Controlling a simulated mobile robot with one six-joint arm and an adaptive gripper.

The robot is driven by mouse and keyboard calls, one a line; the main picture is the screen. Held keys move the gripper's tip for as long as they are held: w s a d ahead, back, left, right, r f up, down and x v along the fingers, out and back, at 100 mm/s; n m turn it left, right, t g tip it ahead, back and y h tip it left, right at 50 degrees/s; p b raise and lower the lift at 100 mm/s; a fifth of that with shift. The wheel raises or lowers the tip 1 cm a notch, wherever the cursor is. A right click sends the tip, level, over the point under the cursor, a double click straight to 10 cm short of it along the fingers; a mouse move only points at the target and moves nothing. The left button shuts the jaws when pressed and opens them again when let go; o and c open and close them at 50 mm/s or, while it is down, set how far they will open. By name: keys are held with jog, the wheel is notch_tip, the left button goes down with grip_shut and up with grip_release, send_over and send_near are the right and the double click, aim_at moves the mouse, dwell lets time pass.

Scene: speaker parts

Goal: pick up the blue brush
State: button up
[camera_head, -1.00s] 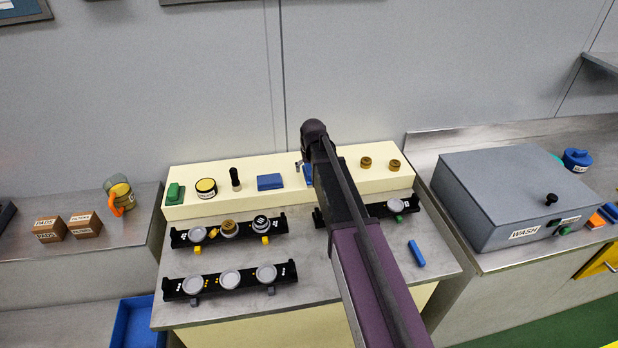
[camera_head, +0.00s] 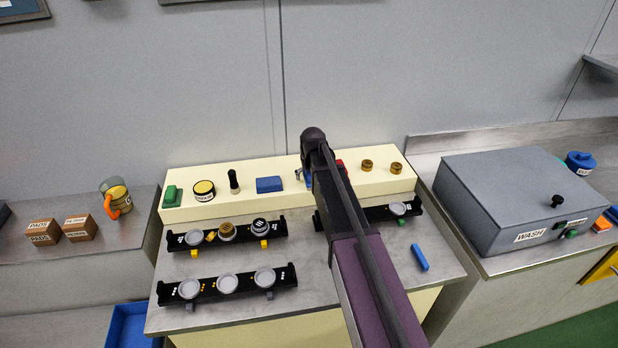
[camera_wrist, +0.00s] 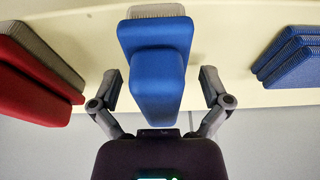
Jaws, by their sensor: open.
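The blue brush (camera_wrist: 158,78) is in the middle of the wrist view, with a blue body and pale bristles at its top edge in the picture. My gripper (camera_wrist: 161,86) is open, with one finger on each side of the brush and a visible gap to each. In the head view a small part of the blue brush (camera_head: 307,180) shows on the cream ledge, beside my arm. My arm hides most of the gripper there.
A red brush (camera_wrist: 35,75) is left of the blue one in the wrist view, and stacked blue pads (camera_wrist: 290,58) are at right. On the ledge (camera_head: 225,208) stand a green block (camera_head: 172,196), a round tin (camera_head: 204,190) and a dark-handled tool (camera_head: 234,181).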

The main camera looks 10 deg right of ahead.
grip_shut()
dwell(0.3)
jog(key=shift+r, duration=0.15)
notch_tip(320, 180, up, 4)
jog(key=p, duration=0.4)
jog(key=shift+f, duration=0.25)
jog(key=s+d, duration=0.3)
jog(key=s, duration=0.4)
jog(key=s+d+r+p, duration=0.1)
jog(key=s+d, duration=0.2)
jog(key=s, duration=0.5)
jog(key=shift+w+r, duration=0.1)
jog(key=c, duration=0.7)
grip_release()
jog(key=c, duration=0.4)
